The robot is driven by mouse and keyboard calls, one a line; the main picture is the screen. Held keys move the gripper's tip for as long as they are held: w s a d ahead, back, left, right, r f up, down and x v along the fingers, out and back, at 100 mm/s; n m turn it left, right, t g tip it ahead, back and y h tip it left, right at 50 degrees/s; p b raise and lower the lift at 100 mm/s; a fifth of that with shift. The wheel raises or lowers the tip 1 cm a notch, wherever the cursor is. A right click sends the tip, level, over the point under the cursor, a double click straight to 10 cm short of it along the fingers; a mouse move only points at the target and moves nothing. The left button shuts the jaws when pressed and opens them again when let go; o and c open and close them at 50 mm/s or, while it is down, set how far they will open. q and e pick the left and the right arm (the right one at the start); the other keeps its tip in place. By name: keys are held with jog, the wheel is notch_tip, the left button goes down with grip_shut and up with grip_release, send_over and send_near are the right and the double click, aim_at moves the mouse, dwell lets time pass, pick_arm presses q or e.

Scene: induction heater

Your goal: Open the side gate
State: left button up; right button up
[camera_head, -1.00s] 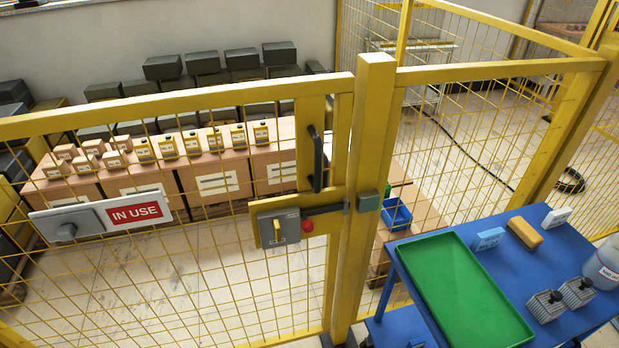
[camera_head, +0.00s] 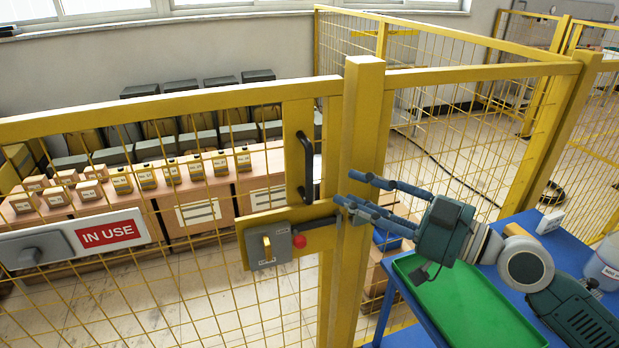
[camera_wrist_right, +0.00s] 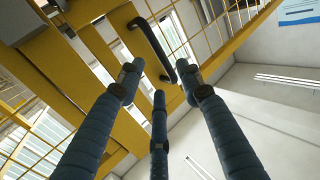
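The side gate is a yellow mesh gate with a yellow frame (camera_head: 150,107), and it looks shut against the yellow post (camera_head: 359,130). A black handle (camera_head: 306,167) stands upright on its right edge; it also shows in the right wrist view (camera_wrist_right: 153,45). Below it is a grey lock box (camera_head: 267,240) with a yellow knob and a red button. My right gripper (camera_head: 358,197) is open and empty, its fingers pointing left in front of the post, right of the handle. In the right wrist view its fingers (camera_wrist_right: 160,88) are spread, apart from the handle. My left gripper is not in view.
A blue table (camera_head: 412,335) with a green tray (camera_head: 475,305) stands at the right, under my right arm. An "IN USE" sign (camera_head: 107,232) hangs on the gate. Behind the gate are brown cartons (camera_head: 205,205) with small boxes on top.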

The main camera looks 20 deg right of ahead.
aim_at(311, 197)
jog(key=p+x, duration=0.6)
jog(key=x, duration=0.4)
jog(key=shift+w+d, duration=0.1)
jog(key=shift+d, duration=0.05)
jog(key=shift+w+a, duration=0.2)
jog(key=shift+f, duration=0.1)
grip_shut()
